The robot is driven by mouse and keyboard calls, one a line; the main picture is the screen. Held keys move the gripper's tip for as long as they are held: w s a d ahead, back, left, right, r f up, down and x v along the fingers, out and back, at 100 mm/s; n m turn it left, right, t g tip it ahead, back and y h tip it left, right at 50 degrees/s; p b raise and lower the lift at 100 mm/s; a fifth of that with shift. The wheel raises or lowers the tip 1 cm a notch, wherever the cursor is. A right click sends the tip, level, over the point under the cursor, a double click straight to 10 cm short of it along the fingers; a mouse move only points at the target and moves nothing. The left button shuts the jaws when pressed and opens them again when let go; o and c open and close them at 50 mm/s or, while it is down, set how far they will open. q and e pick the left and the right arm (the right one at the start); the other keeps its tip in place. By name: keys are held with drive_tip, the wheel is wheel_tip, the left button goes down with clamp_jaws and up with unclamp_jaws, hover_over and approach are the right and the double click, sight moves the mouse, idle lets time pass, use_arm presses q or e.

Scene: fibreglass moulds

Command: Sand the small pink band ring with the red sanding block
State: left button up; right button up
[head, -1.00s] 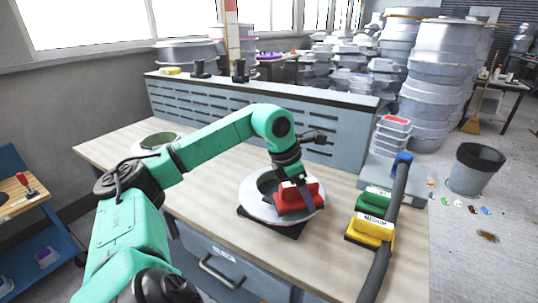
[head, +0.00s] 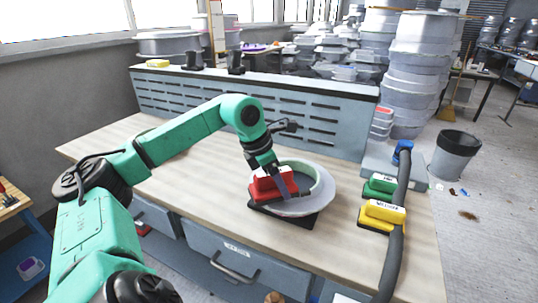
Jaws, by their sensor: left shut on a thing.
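My left gripper (head: 264,170) is shut on the red sanding block (head: 273,187) and holds it at the left front side of a ring-shaped mould. The block appears to touch the ring's rim, though the exact contact is hard to tell. The ring (head: 318,203) has a pale grey-white flange and a pale greenish inner wall; I see no clear pink on it. It lies on a dark square mat (head: 296,219) on the wooden bench. The block and gripper hide its left part. My right gripper is not in view.
A green block (head: 380,186) and a yellow block (head: 381,215) stand to the right on the bench (head: 345,250). A thick grey hose (head: 397,225) with a blue end runs beside them. A slotted grey panel (head: 320,125) closes off the back.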

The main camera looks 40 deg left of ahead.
sight(282, 170)
use_arm(q)
wheel_tip(282, 170, up, 5)
drive_tip(key=p, duration=0.3)
drive_tip(key=shift+d, duration=0.1)
wheel_tip(282, 170, up, 2)
drive_tip(key=shift+r+p, duration=0.1)
drive_tip(key=shift+p, duration=0.65)
drive_tip(key=shift+r+p, duration=0.3)
drive_tip(key=shift+r, duration=0.15)
